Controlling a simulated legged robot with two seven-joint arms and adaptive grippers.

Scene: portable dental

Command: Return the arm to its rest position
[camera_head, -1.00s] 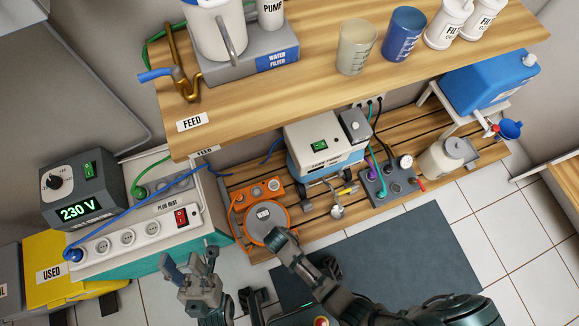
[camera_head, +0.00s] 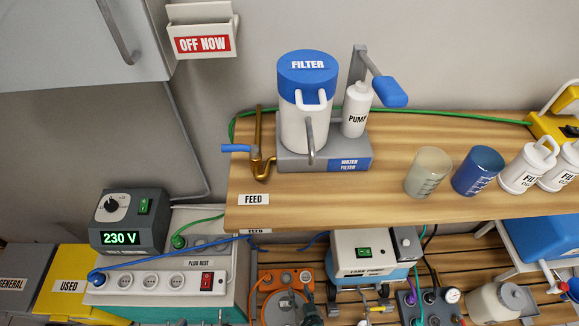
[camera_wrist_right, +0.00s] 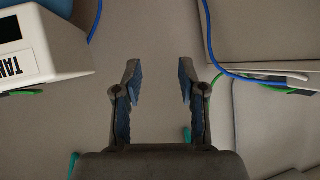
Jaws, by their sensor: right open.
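My right gripper (camera_wrist_right: 159,82) is open and empty in the right wrist view. Its two blue-padded fingers stand apart over a plain grey surface, touching nothing. In the head view only a dark piece of what looks like my own arm (camera_head: 309,315) shows at the bottom edge, in front of the orange device. The right fingers cannot be made out there. My left gripper is in neither current view.
A wooden shelf (camera_head: 330,219) carries the water filter (camera_head: 306,120) and cups. In the wrist view, a white box (camera_wrist_right: 40,50) and blue cable (camera_wrist_right: 240,77) lie beside the fingers.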

